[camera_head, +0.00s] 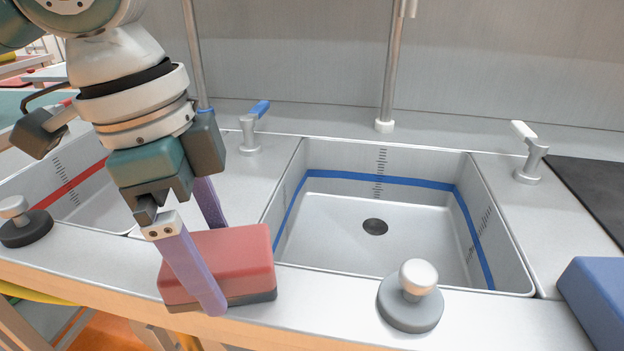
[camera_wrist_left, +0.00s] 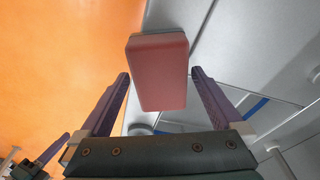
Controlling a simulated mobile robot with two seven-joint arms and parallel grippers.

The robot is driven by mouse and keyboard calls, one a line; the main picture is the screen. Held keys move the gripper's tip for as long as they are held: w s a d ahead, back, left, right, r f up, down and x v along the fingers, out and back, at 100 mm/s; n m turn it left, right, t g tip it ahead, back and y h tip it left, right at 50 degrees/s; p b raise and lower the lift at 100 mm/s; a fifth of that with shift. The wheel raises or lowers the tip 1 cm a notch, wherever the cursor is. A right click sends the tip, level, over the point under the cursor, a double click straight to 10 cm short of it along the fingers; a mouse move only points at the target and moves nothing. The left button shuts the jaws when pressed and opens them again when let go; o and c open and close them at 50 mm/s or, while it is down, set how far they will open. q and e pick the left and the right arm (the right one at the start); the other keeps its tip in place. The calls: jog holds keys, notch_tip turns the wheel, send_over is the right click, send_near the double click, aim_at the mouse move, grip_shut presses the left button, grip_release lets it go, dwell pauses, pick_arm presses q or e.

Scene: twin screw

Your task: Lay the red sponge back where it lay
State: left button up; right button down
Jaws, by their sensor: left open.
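The red sponge (camera_head: 222,262), a block with a dark underside, is on the front rim of the counter (camera_head: 330,306), left of the middle basin. My left gripper (camera_head: 215,268) is open, with its purple fingers on either side of the sponge. In the left wrist view the sponge (camera_wrist_left: 158,72) shows between the fingers, with a gap on both sides. Whether its underside touches the rim is hard to tell. A purple finger, apparently of my right gripper (camera_wrist_left: 54,148), shows small at the lower left of that view; its opening is unclear.
The middle basin (camera_head: 330,250) has a blue stripe and is empty. A grey stopper with a white knob (camera_head: 411,295) stands on the front rim; another (camera_head: 20,222) is at the left. A blue block (camera_head: 597,298) is at the right. Taps and vertical pipes stand behind.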

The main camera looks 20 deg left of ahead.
pick_arm(q)
notch_tip(320, 180, up, 11)
jog(key=s+a+p, duration=0.1)
jog(key=p, duration=0.1)
jog(key=shift+a+p, duration=0.2)
jog(key=shift+p, duration=0.1)
